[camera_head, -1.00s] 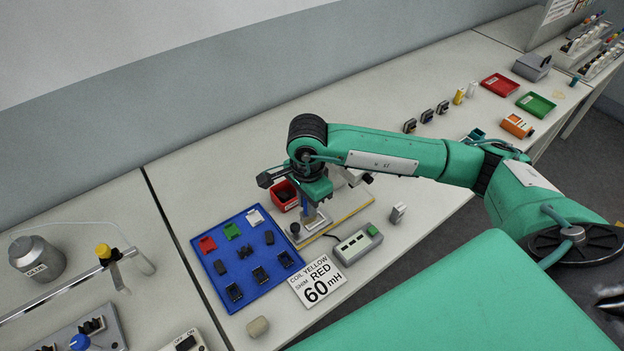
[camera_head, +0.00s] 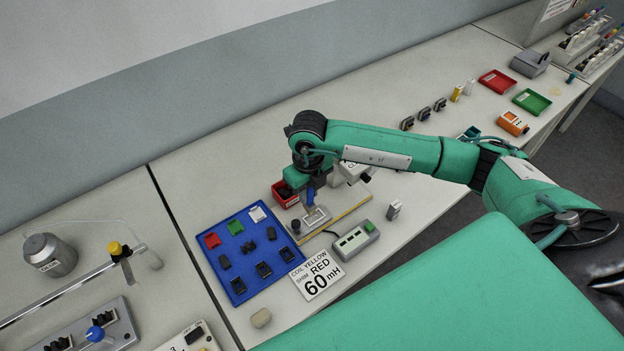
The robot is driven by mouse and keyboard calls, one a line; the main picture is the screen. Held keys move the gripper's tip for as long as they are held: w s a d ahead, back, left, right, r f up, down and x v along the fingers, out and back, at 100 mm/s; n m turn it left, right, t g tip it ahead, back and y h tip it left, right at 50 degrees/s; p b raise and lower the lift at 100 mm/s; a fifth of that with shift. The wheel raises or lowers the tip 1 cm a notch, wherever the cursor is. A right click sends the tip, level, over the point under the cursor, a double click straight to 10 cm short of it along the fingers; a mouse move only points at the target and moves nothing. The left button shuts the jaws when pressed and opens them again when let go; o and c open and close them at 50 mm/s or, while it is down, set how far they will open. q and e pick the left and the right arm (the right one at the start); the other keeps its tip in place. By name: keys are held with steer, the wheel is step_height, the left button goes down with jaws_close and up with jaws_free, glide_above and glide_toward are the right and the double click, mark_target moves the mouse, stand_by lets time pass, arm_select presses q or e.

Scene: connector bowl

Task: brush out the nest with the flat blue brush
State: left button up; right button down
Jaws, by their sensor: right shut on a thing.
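My right gripper (camera_head: 308,184) is shut on the flat blue brush (camera_head: 311,196), with the brush hanging downward. The brush is at the back side of the grey nest (camera_head: 316,218), on a fixture with a yellow-edged base (camera_head: 347,212). I cannot tell whether its tip touches the nest. The gripper and wrist hide the brush's upper part. My left gripper is not in view.
A blue tray (camera_head: 232,290) with coloured and black parts lies left of the fixture. A red bin (camera_head: 284,193) stands close behind the gripper. A button box (camera_head: 355,241) and a label card (camera_head: 317,275) lie in front.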

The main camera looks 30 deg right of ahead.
steer(key=m, duration=0.3)
steer(key=m+p, duration=0.1)
steer(key=shift+w+d+r+m, duration=0.1)
steer(key=shift+w+d+m, duration=0.15)
steer(key=shift+m, duration=0.15)
steer(key=m, duration=0.2)
steer(key=m+p, duration=0.1)
steer(key=m, duration=0.1)
steer(key=shift+w+d, duration=0.2)
steer(key=m, duration=0.2)
steer(key=m+p, duration=0.1)
steer(key=m, duration=0.2)
steer(key=d+m+p, duration=0.1)
steer(key=m, duration=0.2)
steer(key=shift+w, duration=0.35)
steer(key=shift+f, duration=0.2)
steer(key=shift+f+b, duration=3.1)
steer(key=shift+f, duration=0.7)
steer(key=shift+f+b, duration=0.6)
steer(key=shift+f, duration=0.1)
